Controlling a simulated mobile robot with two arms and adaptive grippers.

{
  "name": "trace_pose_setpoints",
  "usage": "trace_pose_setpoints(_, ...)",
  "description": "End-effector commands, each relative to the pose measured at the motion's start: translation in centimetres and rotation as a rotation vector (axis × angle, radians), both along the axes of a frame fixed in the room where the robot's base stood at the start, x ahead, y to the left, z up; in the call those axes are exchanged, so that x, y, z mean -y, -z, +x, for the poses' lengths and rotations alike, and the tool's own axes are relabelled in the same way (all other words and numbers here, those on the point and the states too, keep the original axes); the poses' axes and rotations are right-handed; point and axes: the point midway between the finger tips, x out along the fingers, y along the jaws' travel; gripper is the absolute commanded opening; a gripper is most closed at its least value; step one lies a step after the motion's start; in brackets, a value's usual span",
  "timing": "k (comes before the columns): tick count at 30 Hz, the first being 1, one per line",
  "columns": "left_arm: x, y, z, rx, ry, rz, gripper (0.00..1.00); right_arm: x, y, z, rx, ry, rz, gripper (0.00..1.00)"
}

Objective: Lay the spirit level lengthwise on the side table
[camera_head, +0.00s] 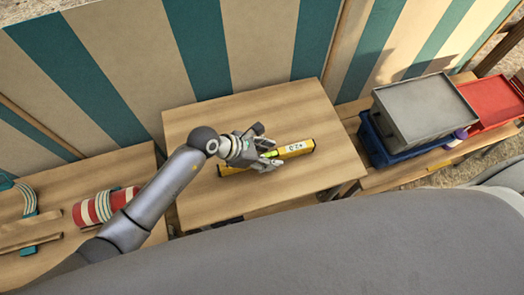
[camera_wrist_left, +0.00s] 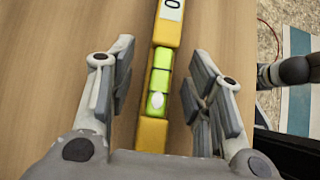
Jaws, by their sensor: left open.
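The yellow spirit level (camera_head: 296,149) lies on the wooden side table (camera_head: 205,198) in the head view, roughly along the table's longer direction. My left gripper (camera_head: 268,146) is over its middle and hides part of it. In the left wrist view the spirit level (camera_wrist_left: 152,134), with its green vial, runs between the two spread fingers of my left gripper (camera_wrist_left: 160,65). A gap shows on each side, so the fingers are open and not gripping it.
A bench at the right holds a grey lidded box (camera_head: 428,105) in a blue crate and a red tray (camera_head: 490,100). A red-and-white striped roll (camera_head: 100,207) lies on the left table. A striped wall stands behind. The side table is otherwise clear.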

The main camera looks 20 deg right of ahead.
Motion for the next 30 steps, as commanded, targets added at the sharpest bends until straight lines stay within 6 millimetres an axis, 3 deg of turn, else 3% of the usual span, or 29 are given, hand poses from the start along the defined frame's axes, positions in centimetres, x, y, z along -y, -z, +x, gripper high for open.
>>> trace_pose_setpoints(5, -1.3, -1.3, 0.1, 0.005, -0.001, 0.001, 0.46, 0.0, 0.0, 0.0, 0.001, 0.0, 0.0, 0.4)
trace_pose_setpoints(19, -7.2, -7.8, -0.1, 0.004, -0.001, 0.0, 0.46, -0.1, 0.0, 0.0, 0.001, 0.001, 0.001, 0.4)
trace_pose_setpoints(30, -8.0, -8.8, -0.2, 0.001, -0.001, -0.001, 0.46, -0.1, 0.0, 0.0, 0.001, 0.001, 0.001, 0.4)
